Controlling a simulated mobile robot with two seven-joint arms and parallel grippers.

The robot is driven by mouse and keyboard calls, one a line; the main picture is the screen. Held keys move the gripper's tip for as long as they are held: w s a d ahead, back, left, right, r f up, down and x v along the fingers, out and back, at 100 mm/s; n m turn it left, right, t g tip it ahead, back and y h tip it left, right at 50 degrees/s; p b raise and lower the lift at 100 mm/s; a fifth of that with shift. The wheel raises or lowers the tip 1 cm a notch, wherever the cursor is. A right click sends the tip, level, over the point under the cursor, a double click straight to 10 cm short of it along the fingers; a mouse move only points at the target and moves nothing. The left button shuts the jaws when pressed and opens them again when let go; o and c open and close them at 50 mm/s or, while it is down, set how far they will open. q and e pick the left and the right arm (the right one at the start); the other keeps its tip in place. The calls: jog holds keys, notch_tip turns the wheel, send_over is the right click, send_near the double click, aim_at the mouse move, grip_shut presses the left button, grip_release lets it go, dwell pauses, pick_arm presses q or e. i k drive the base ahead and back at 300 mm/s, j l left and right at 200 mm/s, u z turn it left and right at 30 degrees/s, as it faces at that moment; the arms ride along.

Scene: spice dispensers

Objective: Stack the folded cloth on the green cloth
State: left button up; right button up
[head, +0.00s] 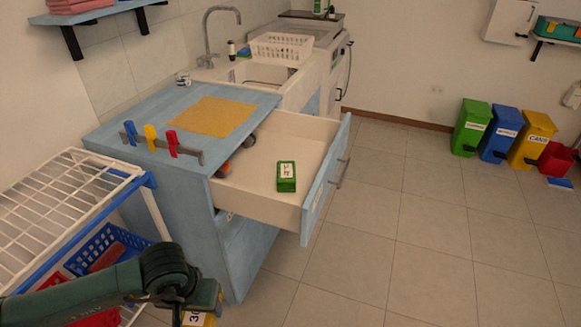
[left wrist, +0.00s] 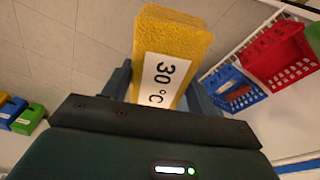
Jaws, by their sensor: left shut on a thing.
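My left gripper (head: 208,298) is low at the bottom left of the head view, in front of the blue cabinet. It is shut on a yellow folded cloth (left wrist: 172,40) with a white "30 °C" label. In the left wrist view the cloth stands out between the two fingers. In the head view only a small part of the cloth (head: 197,320) shows at the bottom edge. The green cloth (head: 286,171), small and folded with a white label, lies inside the open drawer, apart from my gripper. My right gripper is not in view.
The open drawer (head: 318,205) juts from the blue cabinet; its floor is mostly bare. A yellow mat (head: 213,116) and a rack with colored clips (head: 160,145) are on top. A white wire rack (head: 60,205) with baskets stands left.

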aim_at(286, 169)
jog(key=i+l+u, duration=0.1)
jog(key=l, duration=0.35)
jog(key=i+l+u, duration=0.1)
jog(key=i+l, duration=0.15)
jog(key=l, duration=0.15)
jog(key=i+l+u, duration=0.1)
jog(key=l, duration=0.35)
jog(key=i+l+u, duration=0.1)
jog(key=l, duration=0.35)
jog(key=i+l+u, duration=0.1)
jog(key=l, duration=0.4)
jog(key=i+l+u, duration=0.1)
jog(key=l, duration=0.35)
